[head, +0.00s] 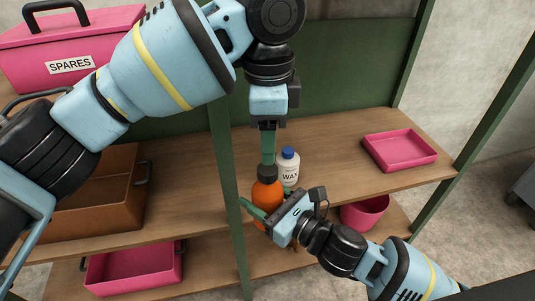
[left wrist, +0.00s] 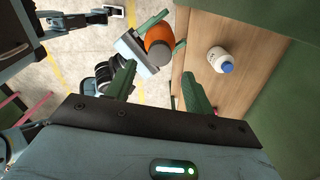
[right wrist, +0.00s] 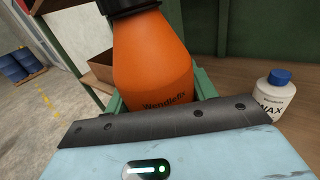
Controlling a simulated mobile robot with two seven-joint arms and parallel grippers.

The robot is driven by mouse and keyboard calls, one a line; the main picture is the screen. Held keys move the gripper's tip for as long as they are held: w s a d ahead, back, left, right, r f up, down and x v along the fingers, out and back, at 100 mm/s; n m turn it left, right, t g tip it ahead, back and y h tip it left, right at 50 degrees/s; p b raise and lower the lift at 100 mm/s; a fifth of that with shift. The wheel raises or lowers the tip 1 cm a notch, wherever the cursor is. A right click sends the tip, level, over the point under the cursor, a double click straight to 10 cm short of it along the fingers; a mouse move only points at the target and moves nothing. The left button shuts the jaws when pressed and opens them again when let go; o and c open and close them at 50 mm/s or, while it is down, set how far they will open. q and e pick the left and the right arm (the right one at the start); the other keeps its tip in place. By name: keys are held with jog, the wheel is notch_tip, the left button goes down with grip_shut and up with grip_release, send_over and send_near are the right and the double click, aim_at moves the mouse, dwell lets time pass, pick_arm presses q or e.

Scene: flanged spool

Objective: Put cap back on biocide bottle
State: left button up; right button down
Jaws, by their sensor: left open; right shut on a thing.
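The orange bottle (head: 267,197) is held upright at the shelf's front by my right gripper (head: 262,208), which is shut on its body. A black cap (head: 267,171) sits on top of the bottle; whether it is screwed tight cannot be told. My left gripper (head: 268,158) points down just above the cap, open, its fingers hiding one another in the head view. In the left wrist view the cap (left wrist: 160,53) shows beyond the two parted fingers. In the right wrist view the orange bottle (right wrist: 152,62) fills the middle, its label partly hidden.
A white WAX bottle with a blue cap (head: 288,168) stands close behind on the wooden shelf (head: 340,178). A pink tray (head: 400,150) lies to the right, a brown box (head: 110,205) to the left. A green post (head: 226,170) rises left of the grippers.

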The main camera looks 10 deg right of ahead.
pick_arm(q)
jog(key=shift+r, duration=2.65)
pick_arm(e)
jog(key=shift+r, duration=0.1)
